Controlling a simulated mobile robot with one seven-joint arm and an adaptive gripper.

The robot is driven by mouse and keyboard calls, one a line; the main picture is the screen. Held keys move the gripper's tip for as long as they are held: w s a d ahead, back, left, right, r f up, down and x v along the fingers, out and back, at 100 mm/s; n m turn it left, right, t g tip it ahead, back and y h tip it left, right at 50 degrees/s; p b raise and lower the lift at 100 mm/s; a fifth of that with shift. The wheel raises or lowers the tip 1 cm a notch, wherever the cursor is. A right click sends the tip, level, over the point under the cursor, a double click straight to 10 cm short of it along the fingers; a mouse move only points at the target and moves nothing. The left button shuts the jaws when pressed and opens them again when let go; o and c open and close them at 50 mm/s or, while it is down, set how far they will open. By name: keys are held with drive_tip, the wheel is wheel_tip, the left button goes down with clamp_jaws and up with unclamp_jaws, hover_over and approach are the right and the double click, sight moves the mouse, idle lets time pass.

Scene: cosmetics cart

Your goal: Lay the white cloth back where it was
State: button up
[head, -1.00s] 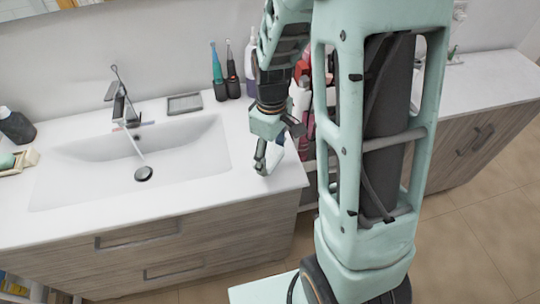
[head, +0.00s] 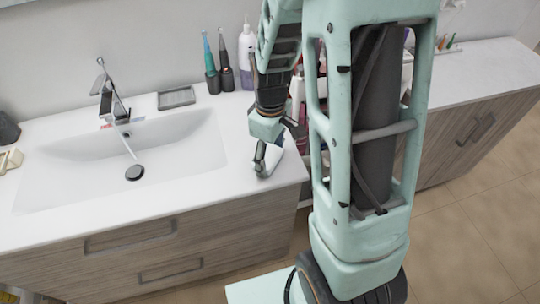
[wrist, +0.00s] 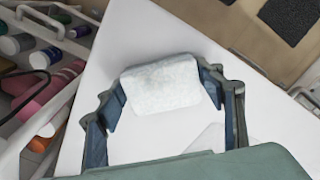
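The white cloth (wrist: 162,85) is a small, folded, textured piece. In the head view my gripper (head: 266,160) is low over the counter's right front corner, right of the sink. The cloth cannot be made out there.
The sink (head: 170,150) with its faucet (head: 112,95) is left of my gripper. A grey soap dish (head: 176,97), toothbrushes (head: 212,65) and a white bottle (head: 247,60) stand behind. In the wrist view, several bottles (wrist: 45,92) crowd the left, below the counter edge.

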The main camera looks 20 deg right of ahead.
sight(271, 156)
drive_tip(key=o, duration=0.3)
drive_tip(key=shift+o, duration=0.2)
wheel_tip(271, 156, up, 12)
drive_tip(key=shift+r+p, duration=0.2)
drive_tip(key=shift+p, duration=0.15)
drive_tip(key=shift+d, duration=0.15)
idle(0.3)
